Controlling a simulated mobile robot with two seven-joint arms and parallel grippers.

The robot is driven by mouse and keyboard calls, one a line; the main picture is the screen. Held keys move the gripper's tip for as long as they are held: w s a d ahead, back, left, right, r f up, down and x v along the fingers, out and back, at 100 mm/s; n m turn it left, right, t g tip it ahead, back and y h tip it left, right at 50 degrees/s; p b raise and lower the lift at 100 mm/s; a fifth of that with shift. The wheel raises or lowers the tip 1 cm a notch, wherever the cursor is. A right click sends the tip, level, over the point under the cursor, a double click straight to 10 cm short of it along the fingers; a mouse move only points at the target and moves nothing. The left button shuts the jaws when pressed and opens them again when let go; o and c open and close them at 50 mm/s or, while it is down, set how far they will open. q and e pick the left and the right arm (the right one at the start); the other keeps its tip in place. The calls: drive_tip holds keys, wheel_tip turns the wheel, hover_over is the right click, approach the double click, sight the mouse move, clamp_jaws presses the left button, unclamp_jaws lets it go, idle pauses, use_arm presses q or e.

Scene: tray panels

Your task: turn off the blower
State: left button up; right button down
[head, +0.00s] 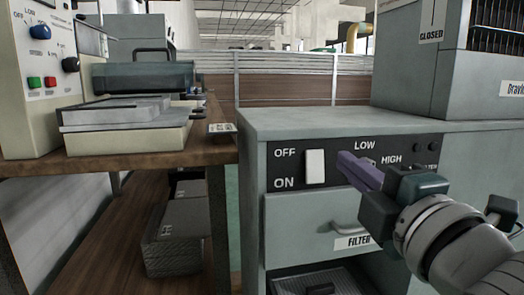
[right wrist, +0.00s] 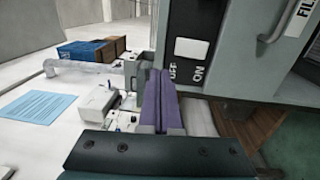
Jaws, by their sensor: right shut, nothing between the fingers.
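The blower is a grey-green cabinet (head: 300,124) with a black control panel. The switch also shows in the right wrist view (right wrist: 191,47). My right gripper (head: 342,160) has purple fingers, pressed together and empty. Its tips are just right of the switch in the head view, in front of the panel, and partly hide the knob by LOW and HIGH. In the right wrist view the fingers (right wrist: 160,85) are beside the panel. I cannot tell whether they touch it. My left gripper is out of view.
A filter drawer with a handle (head: 347,228) is below the panel. A wooden bench (head: 130,160) at the left carries a cream instrument with a blue knob (head: 40,32). A large vented grey unit (head: 410,70) stands on the cabinet.

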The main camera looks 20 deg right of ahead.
drive_tip(key=shift+r+v, duration=0.15)
drive_tip(key=shift+v, duration=0.6)
drive_tip(key=shift+r+v, duration=0.2)
drive_tip(key=shift+v, duration=0.6)
